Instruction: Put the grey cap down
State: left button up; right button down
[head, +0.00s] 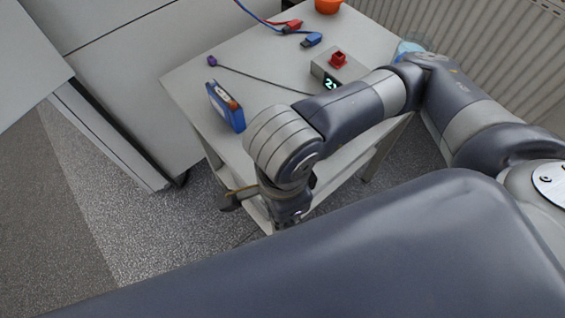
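I cannot make out a grey cap in the head view. My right arm reaches in from the right, and its wrist hangs at the near edge of the white table (183,92). My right gripper (287,217) points down there, mostly hidden behind its own wrist, so its fingers and anything between them cannot be made out. A small dark piece (231,201) with a tan strip sticks out left of the wrist; I cannot tell what it is. My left gripper is not in view.
On the table are a blue battery pack (226,106), a purple-tipped cable (212,61), a device with a lit display (338,70) and red block (338,59), red (292,25) and blue (312,39) connectors and an orange container (328,5). A grey cabinet (120,75) stands left; a ribbed panel (490,40) right.

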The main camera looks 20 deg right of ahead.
jog(key=w+b, duration=0.1)
jog(key=w, duration=0.1)
jog(key=d+b, duration=0.1)
jog(key=shift+w+f+b, duration=0.35)
jog(key=shift+w+f, duration=0.05)
jog(key=w+d+p, duration=0.1)
jog(key=w, duration=0.3)
jog(key=w+d+p, duration=0.1)
jog(key=w, duration=0.3)
jog(key=w+d+p, duration=0.1)
jog(key=w, duration=0.3)
jog(key=shift+f, duration=0.4)
jog(key=shift+w+p, duration=0.2)
jog(key=shift+p, duration=0.1)
notch_tip(320, 180, down, 3)
jog(key=shift+s+r+p, duration=0.1)
jog(key=shift+p, duration=0.4)
jog(key=shift+f, duration=0.4)
jog(key=shift+f, duration=0.1)
